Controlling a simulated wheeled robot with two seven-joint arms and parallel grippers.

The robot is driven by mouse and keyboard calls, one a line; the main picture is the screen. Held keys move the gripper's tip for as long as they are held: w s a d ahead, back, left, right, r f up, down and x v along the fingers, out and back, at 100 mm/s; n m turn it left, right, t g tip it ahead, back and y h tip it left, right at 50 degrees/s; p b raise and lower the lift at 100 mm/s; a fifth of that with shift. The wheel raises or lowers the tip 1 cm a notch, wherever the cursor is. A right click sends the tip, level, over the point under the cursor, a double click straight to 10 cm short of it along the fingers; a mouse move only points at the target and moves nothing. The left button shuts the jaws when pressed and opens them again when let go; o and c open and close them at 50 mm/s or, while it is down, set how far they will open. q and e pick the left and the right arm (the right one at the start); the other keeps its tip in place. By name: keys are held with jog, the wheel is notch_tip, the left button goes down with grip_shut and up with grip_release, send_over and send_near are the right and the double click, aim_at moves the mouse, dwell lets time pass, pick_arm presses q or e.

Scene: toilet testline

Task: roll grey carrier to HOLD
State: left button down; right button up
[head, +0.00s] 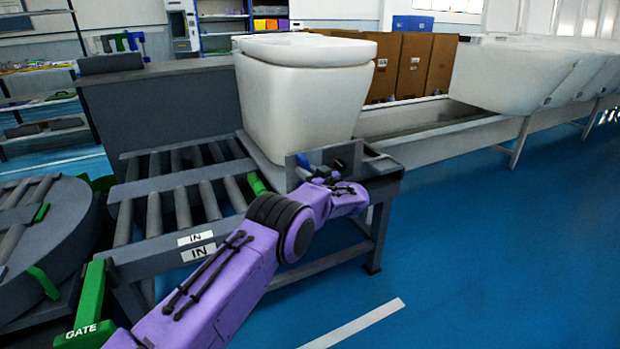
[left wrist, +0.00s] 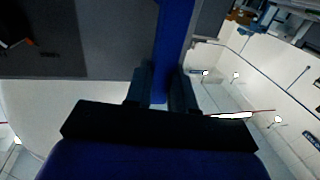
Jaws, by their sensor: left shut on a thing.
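The grey carrier (head: 262,162) sits at the right end of the roller deck (head: 180,200) and bears a white toilet bowl (head: 305,95). My left gripper (head: 322,170) is at the carrier's near side, and my purple arm hides part of that side. In the left wrist view its fingers (left wrist: 160,88) are shut on a blue bar (left wrist: 173,45), apparently the carrier's handle. A bit of blue also shows beside the gripper in the head view. No HOLD label is readable in view. My right gripper is not in view.
Two "IN" labels (head: 198,252) mark the deck's near edge. A green "GATE" post (head: 88,305) stands at its front left corner, beside a round roller turntable (head: 50,240). More white toilets (head: 515,75) stand on a line to the right. The blue floor at right is clear.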

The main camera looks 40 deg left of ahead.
pick_arm(q)
jog(key=shift+w+a+r, duration=0.1)
jog(key=shift+a+r, duration=0.15)
jog(key=shift+r, duration=0.4)
jog(key=c, duration=1.1)
grip_release()
jog(key=shift+o, duration=0.4)
jog(key=shift+a+f, duration=0.15)
jog(key=shift+f, duration=0.25)
jog(key=shift+d, duration=0.35)
jog(key=p+v, duration=0.2)
jog(key=v, duration=0.8)
